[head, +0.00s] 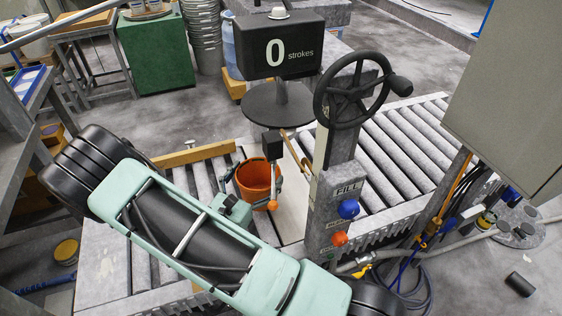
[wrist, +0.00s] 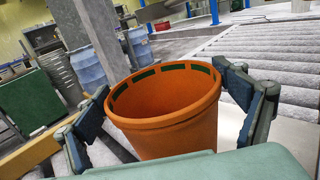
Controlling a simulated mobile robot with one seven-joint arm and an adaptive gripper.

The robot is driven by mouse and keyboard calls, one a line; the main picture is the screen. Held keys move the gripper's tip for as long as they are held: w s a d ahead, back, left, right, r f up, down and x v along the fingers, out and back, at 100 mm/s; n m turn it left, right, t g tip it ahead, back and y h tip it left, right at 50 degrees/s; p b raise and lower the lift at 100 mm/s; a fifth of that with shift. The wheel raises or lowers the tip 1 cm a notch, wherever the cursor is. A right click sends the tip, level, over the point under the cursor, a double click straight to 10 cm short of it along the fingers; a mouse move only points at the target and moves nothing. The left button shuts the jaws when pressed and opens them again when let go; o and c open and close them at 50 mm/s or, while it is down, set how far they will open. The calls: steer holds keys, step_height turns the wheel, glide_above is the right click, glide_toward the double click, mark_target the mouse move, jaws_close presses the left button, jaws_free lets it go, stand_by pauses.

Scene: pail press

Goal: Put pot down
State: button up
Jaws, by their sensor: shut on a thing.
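The pot, an orange pail (head: 256,174), is upright at the conveyor, next to the press column. In the wrist view the pail (wrist: 165,130) has a wide open rim with dark green marks along its inner wall, and it looks empty. My gripper (head: 254,187) is shut on the pail, with one finger on each side of it. In the wrist view my gripper (wrist: 165,99) has its dark pads against the left and right of the pail. The pail's base is hidden, so I cannot tell whether it touches the surface below.
The press column (head: 336,205) with a black handwheel (head: 355,88) stands right of the pail. A sign (head: 281,51) reads "0 strokes" above a dark round plate (head: 277,106). Conveyor rollers (head: 400,143) extend right. A pale board (head: 295,180) and a wooden rail (head: 194,154) lie close by.

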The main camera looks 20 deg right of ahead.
mark_target(267, 169)
steer(key=w+d+f+b, duration=0.3)
steer(key=w+d, duration=0.7)
steer(key=shift+d+f, duration=0.15)
steer(key=shift+f, duration=0.1)
steer(key=shift+w+f+b, duration=0.1)
steer(key=shift+f+b, duration=0.05)
steer(key=shift+b, duration=0.15)
steer(key=o, duration=1)
steer(key=shift+c, duration=0.2)
steer(key=p+v, duration=0.2)
steer(key=v, duration=1)
steer(key=shift+r, duration=0.2)
